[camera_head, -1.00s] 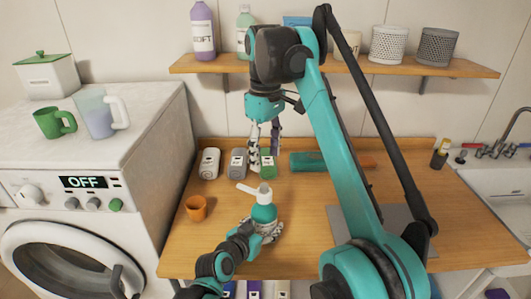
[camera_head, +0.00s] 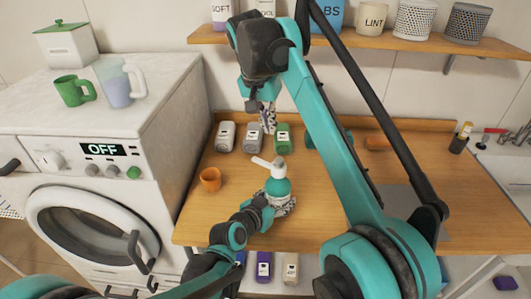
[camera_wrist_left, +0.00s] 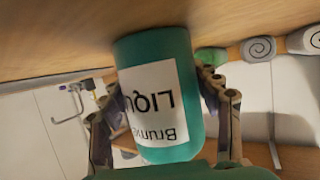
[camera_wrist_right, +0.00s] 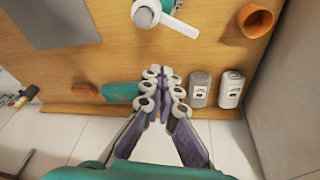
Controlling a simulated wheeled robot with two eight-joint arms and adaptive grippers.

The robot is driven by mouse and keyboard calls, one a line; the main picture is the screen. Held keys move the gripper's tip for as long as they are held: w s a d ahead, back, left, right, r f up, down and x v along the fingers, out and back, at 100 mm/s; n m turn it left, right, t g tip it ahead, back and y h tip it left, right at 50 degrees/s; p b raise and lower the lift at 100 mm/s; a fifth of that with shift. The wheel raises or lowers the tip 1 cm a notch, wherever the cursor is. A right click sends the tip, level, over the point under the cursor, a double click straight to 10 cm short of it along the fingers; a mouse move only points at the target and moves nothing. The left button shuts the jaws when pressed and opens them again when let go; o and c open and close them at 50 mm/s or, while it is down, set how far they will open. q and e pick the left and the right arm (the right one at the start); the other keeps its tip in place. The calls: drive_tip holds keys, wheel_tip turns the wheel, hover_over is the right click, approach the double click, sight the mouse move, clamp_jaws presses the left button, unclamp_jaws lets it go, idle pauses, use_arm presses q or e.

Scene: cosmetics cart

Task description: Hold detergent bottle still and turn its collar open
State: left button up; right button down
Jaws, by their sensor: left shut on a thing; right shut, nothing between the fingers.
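The teal detergent bottle (camera_head: 277,187) stands upright on the wooden counter, with a white pump head and collar (camera_head: 278,170) on top. In the left wrist view the bottle's white label (camera_wrist_left: 153,102) appears upside down. My left gripper (camera_head: 280,205) is shut around the bottle's lower body, one finger on each side. My right gripper (camera_head: 268,122) is shut and empty, pointing down above the back of the counter, behind the bottle and apart from it. In the right wrist view its fingers (camera_wrist_right: 165,75) are together, and the white pump head (camera_wrist_right: 150,12) shows at the top.
Several small containers, among them a grey one (camera_wrist_right: 200,90), stand along the back of the counter. An orange cup (camera_head: 210,179) stands left of the bottle. A shelf (camera_head: 400,45) with pots is above. A washing machine (camera_head: 90,130) is at left, a sink at right.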

sight(268, 164)
wheel_tip(268, 164, down, 10)
drive_tip(key=a+m, duration=0.1)
drive_tip(key=m, duration=0.1)
drive_tip(key=shift+r, duration=0.2)
idle(0.4)
drive_tip(key=shift+t, duration=0.3)
